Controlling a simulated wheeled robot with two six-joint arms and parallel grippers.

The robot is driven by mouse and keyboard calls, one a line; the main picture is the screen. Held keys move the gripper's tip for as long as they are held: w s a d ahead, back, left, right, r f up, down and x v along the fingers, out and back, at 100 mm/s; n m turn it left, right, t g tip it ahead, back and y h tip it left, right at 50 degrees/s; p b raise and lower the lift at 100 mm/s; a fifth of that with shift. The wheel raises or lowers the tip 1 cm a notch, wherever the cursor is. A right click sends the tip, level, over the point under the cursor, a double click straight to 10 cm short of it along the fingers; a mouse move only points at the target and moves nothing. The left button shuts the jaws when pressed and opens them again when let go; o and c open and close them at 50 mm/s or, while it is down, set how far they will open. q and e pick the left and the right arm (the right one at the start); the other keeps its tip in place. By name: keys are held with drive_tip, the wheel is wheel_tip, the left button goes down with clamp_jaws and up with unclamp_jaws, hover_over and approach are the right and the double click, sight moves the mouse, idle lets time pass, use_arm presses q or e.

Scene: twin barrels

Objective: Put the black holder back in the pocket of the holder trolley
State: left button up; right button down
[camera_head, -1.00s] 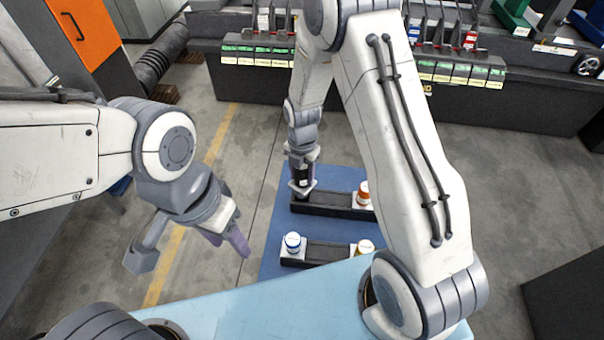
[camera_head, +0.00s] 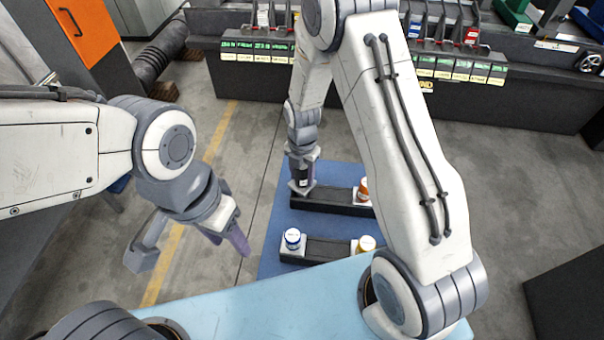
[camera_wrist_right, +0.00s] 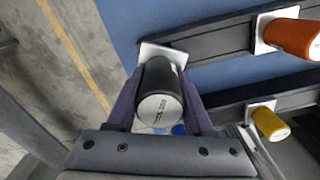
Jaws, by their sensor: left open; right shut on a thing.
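The black holder (camera_wrist_right: 160,92) is a dark cylinder with a pale round end, over a white square plate at the left end of the far dark rail in the right wrist view. In the head view the black holder (camera_head: 303,176) is small and partly covered by my right gripper (camera_head: 302,180). My right gripper (camera_wrist_right: 157,103) is shut on the holder, a finger on either side. Whether the holder is fully seated in its pocket is hidden. The blue trolley top (camera_head: 275,225) carries two dark rails. My left gripper (camera_head: 240,245) is open and empty, left of the trolley.
An orange holder (camera_wrist_right: 292,38) stands at the far rail's other end. A yellow holder (camera_wrist_right: 270,124) and a blue holder (camera_head: 292,238) stand on the near rail (camera_head: 328,250). A light blue surface (camera_head: 270,305) lies in front. Bare floor lies left of the trolley.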

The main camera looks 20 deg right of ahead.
sight(302, 182)
drive_tip(key=shift+f+b, duration=1.2)
drive_tip(key=shift+f, duration=0.45)
drive_tip(key=shift+c, duration=1)
unclamp_jaws()
drive_tip(key=shift+r, duration=0.4)
wheel_tip(302, 182, up, 10)
drive_tip(key=shift+f+b, duration=0.15)
drive_tip(key=shift+b, duration=0.85)
